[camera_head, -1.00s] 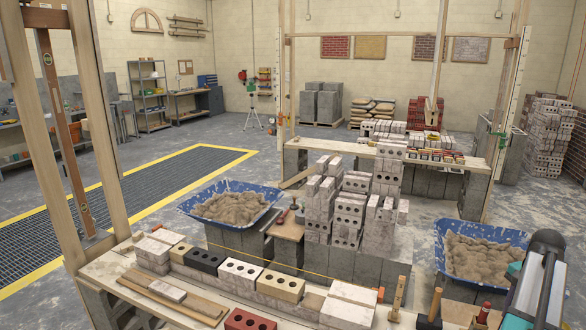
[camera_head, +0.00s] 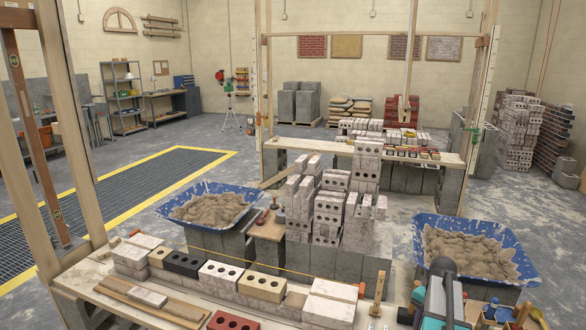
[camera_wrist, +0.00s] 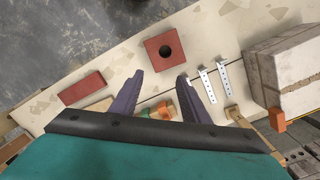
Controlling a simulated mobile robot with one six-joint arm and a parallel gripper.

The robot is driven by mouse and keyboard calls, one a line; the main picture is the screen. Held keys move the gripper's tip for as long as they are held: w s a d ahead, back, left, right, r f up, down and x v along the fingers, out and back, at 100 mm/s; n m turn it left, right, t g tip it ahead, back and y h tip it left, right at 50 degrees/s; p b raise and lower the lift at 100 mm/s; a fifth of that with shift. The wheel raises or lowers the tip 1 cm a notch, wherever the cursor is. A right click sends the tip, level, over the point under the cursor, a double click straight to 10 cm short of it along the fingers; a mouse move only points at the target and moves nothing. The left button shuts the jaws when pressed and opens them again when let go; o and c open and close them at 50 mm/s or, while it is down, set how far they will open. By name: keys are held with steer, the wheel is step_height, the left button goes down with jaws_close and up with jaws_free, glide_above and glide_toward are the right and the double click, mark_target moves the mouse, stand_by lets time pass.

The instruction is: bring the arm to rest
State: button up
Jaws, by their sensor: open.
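My gripper (camera_wrist: 160,77) shows in the wrist view with its two dark purple fingers spread apart. Nothing is held between them. It hangs over a pale, worn board (camera_wrist: 115,70). A red block with a round hole (camera_wrist: 166,46) lies just beyond the fingertips, and a plain red brick (camera_wrist: 82,87) lies to their left. In the head view my teal and dark arm shows at the bottom right, in front of the right tub of mortar (camera_head: 470,252). The fingers are hidden there.
Two perforated metal strips (camera_wrist: 208,84) lie right of the fingers, near a large pale block (camera_wrist: 290,72). A blue left tub (camera_head: 210,203), stacked pale bricks (camera_head: 330,205) and a row of bricks stand around the bench. Open floor (camera_head: 60,320) is limited here.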

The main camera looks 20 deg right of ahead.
steer(key=s+a+f+n+g, duration=0.1)
steer(key=a+f+n, duration=0.2)
steer(key=a+f, duration=0.8)
steer(key=s+a+f+n+g, duration=0.1)
steer(key=a+f+n, duration=0.45)
steer(key=a, duration=0.85)
steer(key=s+a+f+n+g, duration=0.1)
steer(key=s+a+f+n, duration=0.2)
steer(key=s+a+f, duration=0.5)
steer(key=s+a+f+n+g, duration=0.25)
steer(key=s+a+f, duration=0.25)
steer(key=s+a, duration=0.45)
step_height(320, 180, down, 10)
steer(key=b, duration=1)
steer(key=shift+s+a+f+h, duration=0.2)
steer(key=shift+s+a+h, duration=0.2)
steer(key=shift+a, duration=0.05)
steer(key=shift+t, duration=0.25)
